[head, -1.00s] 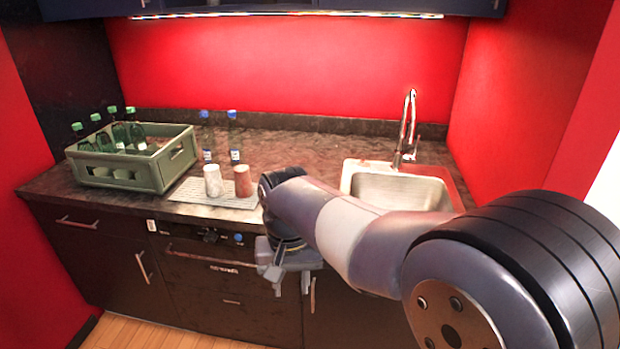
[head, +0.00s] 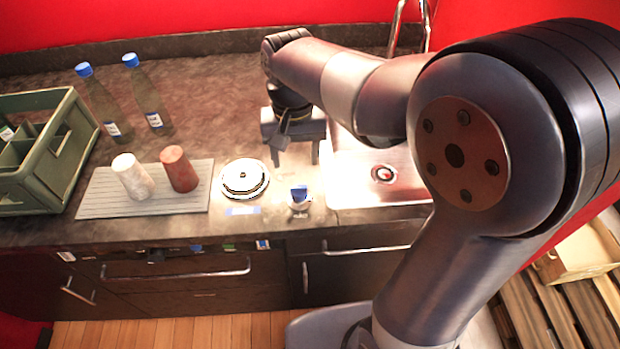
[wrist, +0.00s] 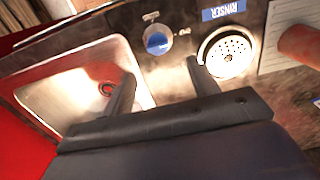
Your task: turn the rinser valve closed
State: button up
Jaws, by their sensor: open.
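The rinser valve is a small blue knob (head: 299,195) on a pale base at the counter's front, left of the sink. In the wrist view the blue knob (wrist: 157,42) lies beyond and between my fingers, with small print beside it. The round rinser (head: 245,179) sits left of the valve; in the wrist view it is a perforated disc (wrist: 229,52) near a blue RINSER label (wrist: 224,10). My gripper (head: 295,157) is open and empty, pointing down above the counter behind the valve, apart from it. Its fingers also show in the wrist view (wrist: 160,72).
A grey mat (head: 104,201) holds a white cup (head: 132,176) and a red-brown cup (head: 179,169). Two blue-capped bottles (head: 148,95) stand behind it. A green crate (head: 62,150) is at far left. The sink (head: 350,185) lies right of the valve.

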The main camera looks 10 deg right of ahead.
aim_at(299, 187)
jog(key=f, duration=1)
jog(key=shift+s+d, duration=0.1)
jog(key=shift+d, duration=0.1)
jog(key=shift+c, duration=0.5)
jog(key=c, duration=0.9)
